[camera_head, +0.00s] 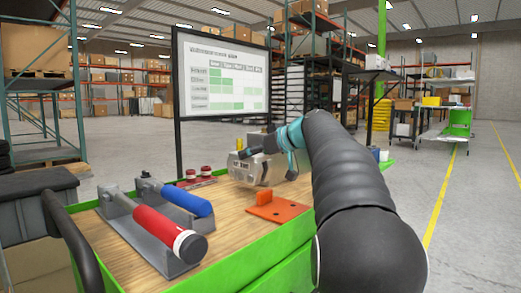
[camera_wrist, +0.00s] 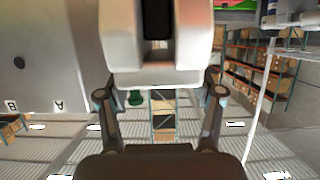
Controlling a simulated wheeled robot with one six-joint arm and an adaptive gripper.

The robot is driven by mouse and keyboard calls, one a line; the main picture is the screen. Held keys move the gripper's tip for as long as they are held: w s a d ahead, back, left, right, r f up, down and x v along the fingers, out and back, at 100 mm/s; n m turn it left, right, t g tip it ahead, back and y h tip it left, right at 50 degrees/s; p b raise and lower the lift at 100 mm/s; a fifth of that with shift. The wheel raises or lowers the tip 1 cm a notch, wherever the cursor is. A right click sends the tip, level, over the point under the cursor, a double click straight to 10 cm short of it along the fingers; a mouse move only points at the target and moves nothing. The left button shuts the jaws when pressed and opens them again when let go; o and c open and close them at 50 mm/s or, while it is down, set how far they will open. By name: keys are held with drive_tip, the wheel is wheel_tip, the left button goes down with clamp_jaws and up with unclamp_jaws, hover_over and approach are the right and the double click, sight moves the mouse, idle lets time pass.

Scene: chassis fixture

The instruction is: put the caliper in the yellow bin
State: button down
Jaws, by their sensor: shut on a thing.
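The caliper, a light grey metal block with dark lettering (camera_head: 246,172), is at the far part of the wooden worktop. My gripper (camera_head: 266,153) is at its upper right side and shut on it. In the wrist view the pale block (camera_wrist: 155,76) with a dark slot sits between the two fingers of my gripper (camera_wrist: 160,100). I cannot tell whether the caliper touches the worktop or hangs just above it. No yellow bin is clear on the worktop; a small yellow patch (camera_head: 239,144) shows behind the caliper, mostly hidden.
An orange bracket (camera_head: 277,207) lies in front of the caliper. Red (camera_head: 167,233) and blue (camera_head: 188,198) cylinders lie on grey stands at left. Small red-capped items (camera_head: 205,171) stand near the back. A framed board (camera_head: 222,78) rises behind. My arm hides the worktop's right side.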

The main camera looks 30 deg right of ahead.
sight(254, 166)
drive_tip(key=shift+f+b, duration=0.45)
drive_tip(key=shift+f, duration=1.35)
drive_tip(key=shift+f, duration=0.15)
drive_tip(key=shift+c, duration=0.9)
unclamp_jaws()
drive_tip(key=shift+f, duration=0.1)
